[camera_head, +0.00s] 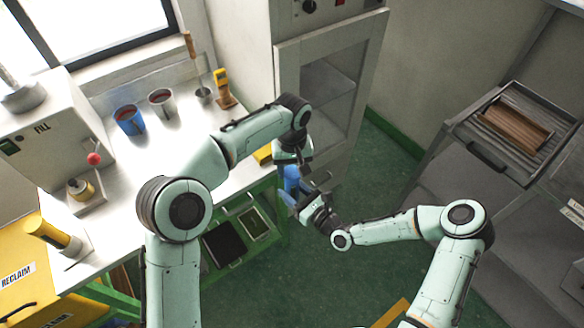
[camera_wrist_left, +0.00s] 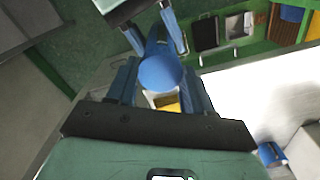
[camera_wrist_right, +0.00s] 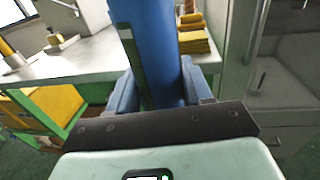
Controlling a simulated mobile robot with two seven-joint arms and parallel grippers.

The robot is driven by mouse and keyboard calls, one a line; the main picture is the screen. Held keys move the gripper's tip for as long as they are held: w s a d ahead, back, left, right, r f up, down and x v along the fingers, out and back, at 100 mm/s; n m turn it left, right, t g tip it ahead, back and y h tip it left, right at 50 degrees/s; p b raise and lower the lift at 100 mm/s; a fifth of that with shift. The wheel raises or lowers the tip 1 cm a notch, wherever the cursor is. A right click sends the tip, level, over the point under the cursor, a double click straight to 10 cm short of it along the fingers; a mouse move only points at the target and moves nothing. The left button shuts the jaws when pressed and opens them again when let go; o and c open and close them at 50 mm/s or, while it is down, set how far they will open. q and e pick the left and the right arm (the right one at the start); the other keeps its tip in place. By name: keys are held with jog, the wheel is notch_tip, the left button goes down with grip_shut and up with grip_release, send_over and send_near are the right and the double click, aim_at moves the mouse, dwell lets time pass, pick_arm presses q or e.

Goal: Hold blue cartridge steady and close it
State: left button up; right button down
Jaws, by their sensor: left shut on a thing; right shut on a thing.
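The blue cartridge (camera_head: 291,181) is held in the air between my two grippers, beside the workbench edge. In the left wrist view its round blue end (camera_wrist_left: 160,72) faces the camera between the fingers. My left gripper (camera_head: 291,163) is shut on it from above. My right gripper (camera_head: 303,196) is shut on it lower down, from the right. In the right wrist view the cartridge (camera_wrist_right: 150,50) stands nearly upright between the fingers, with a dark green strip along its side. Whether its cap is closed cannot be told.
The white workbench (camera_head: 105,205) holds a blue cup (camera_head: 129,121), a grey cup (camera_head: 161,103) and the FILL machine (camera_head: 50,140). Yellow pieces (camera_wrist_right: 193,40) lie stacked near the bench edge. A grey cabinet (camera_head: 320,95) stands behind; a tray (camera_head: 478,124) is on the right rack.

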pick_arm(q)
jog(key=m, duration=0.4)
jog(key=shift+m, duration=0.3)
jog(key=m, duration=1.1)
jog(key=o, duration=1.2)
jog(key=shift+o, duration=0.2)
notch_tip(320, 180, up, 12)
